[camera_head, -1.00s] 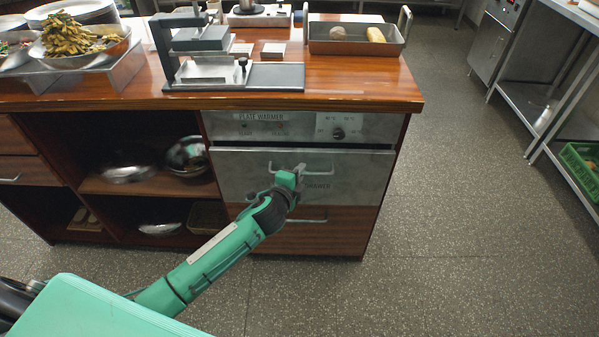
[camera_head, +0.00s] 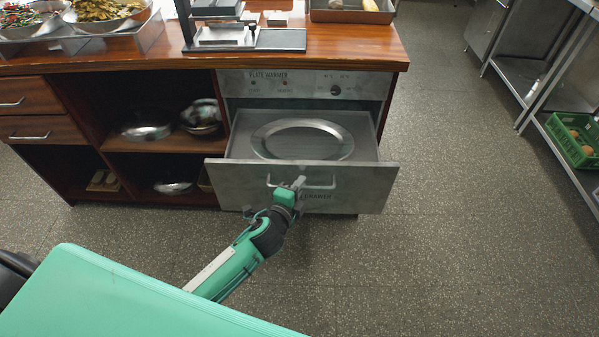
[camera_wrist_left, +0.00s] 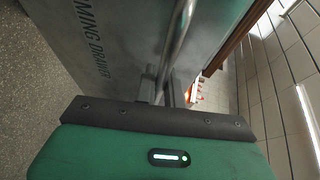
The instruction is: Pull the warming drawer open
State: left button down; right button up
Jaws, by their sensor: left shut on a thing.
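The warming drawer (camera_head: 240,188) is a grey metal drawer under the plate warmer panel (camera_head: 305,84). It stands well out from the cabinet, and an oval metal plate (camera_head: 302,139) lies inside it. My left gripper (camera_head: 297,184) is at the bar handle (camera_head: 322,187) on the drawer front, shut on it. In the left wrist view the handle bar (camera_wrist_left: 177,45) runs up from between the fingers, beside the drawer front (camera_wrist_left: 125,40) with its lettering. The fingertips are partly hidden there. My right gripper is not in view.
The wooden counter (camera_head: 345,50) above holds trays and bowls of food. Open shelves (camera_head: 160,143) with metal bowls are left of the drawer. The floor (camera_head: 440,230) to the right is clear. A steel rack with a green crate (camera_head: 575,140) stands at the far right.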

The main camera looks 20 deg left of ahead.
pick_arm(q)
jog(key=shift+s+d, duration=0.2)
jog(key=shift+s, duration=0.55)
jog(key=shift+s+d, duration=0.2)
jog(key=shift+s, duration=0.55)
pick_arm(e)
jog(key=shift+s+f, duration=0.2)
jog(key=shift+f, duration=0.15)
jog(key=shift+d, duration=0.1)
pick_arm(q)
jog(key=c, duration=1.5)
grip_release()
jog(key=v, duration=1.3)
jog(key=shift+s+b, duration=0.4)
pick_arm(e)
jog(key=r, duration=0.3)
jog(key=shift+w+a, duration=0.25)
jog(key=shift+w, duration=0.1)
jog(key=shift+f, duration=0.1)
